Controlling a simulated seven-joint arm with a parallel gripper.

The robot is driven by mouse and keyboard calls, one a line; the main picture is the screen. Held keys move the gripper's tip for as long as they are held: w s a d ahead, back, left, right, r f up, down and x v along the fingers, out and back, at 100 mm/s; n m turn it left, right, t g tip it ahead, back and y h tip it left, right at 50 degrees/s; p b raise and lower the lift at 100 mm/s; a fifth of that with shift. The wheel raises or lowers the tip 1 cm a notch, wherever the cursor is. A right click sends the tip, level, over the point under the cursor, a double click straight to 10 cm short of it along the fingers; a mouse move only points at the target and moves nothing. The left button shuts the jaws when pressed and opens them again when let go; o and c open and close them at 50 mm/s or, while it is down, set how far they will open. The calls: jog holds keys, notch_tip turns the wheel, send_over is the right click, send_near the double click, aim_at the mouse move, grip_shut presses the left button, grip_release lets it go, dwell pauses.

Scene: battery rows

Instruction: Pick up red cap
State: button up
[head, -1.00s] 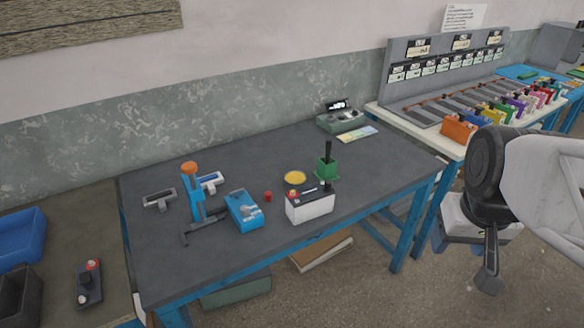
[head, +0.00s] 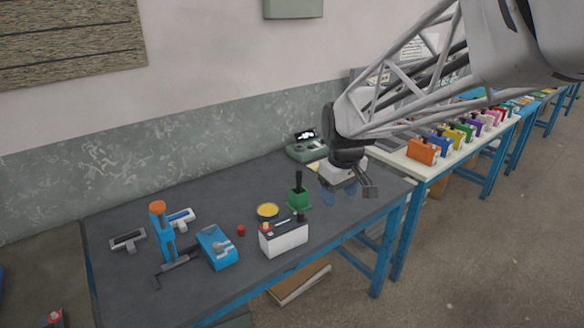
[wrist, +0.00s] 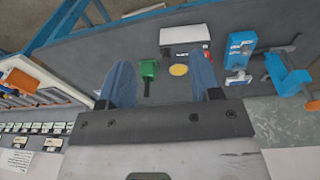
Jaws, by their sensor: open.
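The red cap (head: 241,230) is a small red piece standing on the dark grey tabletop (head: 120,285) in the head view. It sits between the blue box (head: 217,248) and the white battery (head: 284,238). My gripper (head: 341,193) is open and empty, in the air above the right part of the table, right of and well apart from the cap. In the wrist view the open blue fingers (wrist: 160,65) point toward the table.
A green holder with a black handle (head: 299,195) and a yellow round dish (head: 268,211) stand between my gripper and the cap. A blue tool with an orange knob (head: 161,230) stands at the left. Colored batteries (head: 421,150) line the table at right.

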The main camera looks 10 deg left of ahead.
jog(key=w+a+f+n, duration=0.2)
jog(key=w+a+f, duration=0.35)
jog(key=a, duration=0.25)
jog(key=w+a+f+n, duration=0.35)
jog(key=w+a, duration=0.25)
jog(key=a, duration=0.2)
jog(key=n+g, duration=0.1)
jog(key=n, duration=0.2)
send_over(241, 228)
notch_tip(241, 228, down, 12)
jog(key=shift+d, duration=0.15)
jog(key=shift+a+f+n, duration=0.25)
jog(key=shift+a+f, duration=0.1)
jog(key=shift+a, duration=0.05)
jog(key=shift+f, duration=1.3)
jog(key=shift+d+f, duration=0.2)
jog(key=shift+f, duration=2.4)
